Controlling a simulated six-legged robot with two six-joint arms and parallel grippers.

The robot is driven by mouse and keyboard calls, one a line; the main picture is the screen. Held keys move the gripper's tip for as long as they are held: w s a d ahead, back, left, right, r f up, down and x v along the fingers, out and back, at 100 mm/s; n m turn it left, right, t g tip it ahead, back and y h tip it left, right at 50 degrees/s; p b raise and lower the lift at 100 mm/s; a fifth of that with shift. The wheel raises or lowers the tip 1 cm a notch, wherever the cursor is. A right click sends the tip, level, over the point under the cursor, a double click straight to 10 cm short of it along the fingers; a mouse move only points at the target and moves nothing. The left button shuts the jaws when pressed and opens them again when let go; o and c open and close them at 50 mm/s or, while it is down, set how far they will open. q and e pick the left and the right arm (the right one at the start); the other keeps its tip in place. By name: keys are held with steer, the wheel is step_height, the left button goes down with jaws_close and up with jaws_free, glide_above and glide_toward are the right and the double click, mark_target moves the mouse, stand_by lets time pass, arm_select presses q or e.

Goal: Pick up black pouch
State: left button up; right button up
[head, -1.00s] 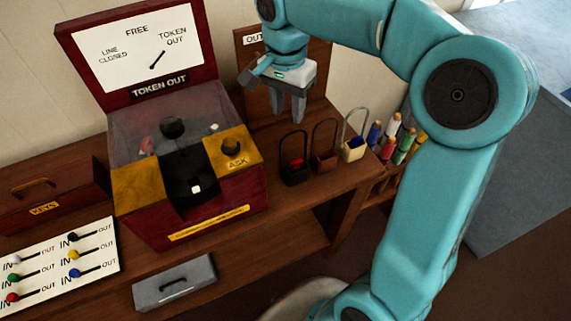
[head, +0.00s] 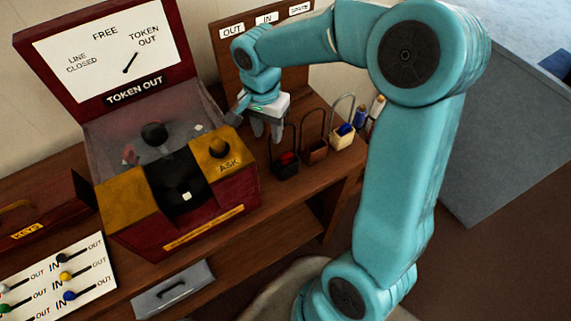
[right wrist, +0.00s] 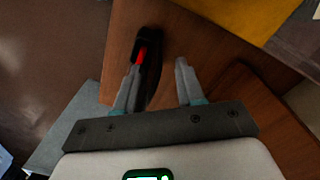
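The black pouch (head: 286,170) stands on the wooden shelf, with a tall black loop handle and something red inside. My right gripper (head: 267,136) points down just left of and above the pouch, close to its handle. In the right wrist view the two fingers (right wrist: 160,66) are apart. The black pouch (right wrist: 152,72), with its red content, shows beside the left finger and partly in the gap, some of it behind that finger. I cannot tell whether the finger touches it. My left gripper is not in view.
A brown pouch (head: 315,150) and a cream pouch (head: 342,136) with blue content stand to the right of the black one. A red token machine (head: 185,225) with a yellow top is close on the left. A signed wooden board (head: 262,55) rises behind.

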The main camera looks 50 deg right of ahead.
mark_target(269, 145)
steer(key=shift+s+f, duration=0.1)
steer(key=shift+f, duration=0.15)
step_height(269, 145, down, 5)
steer(key=shift+f, duration=0.1)
steer(key=shift+s, duration=0.15)
jaws_close()
stand_by(1.2)
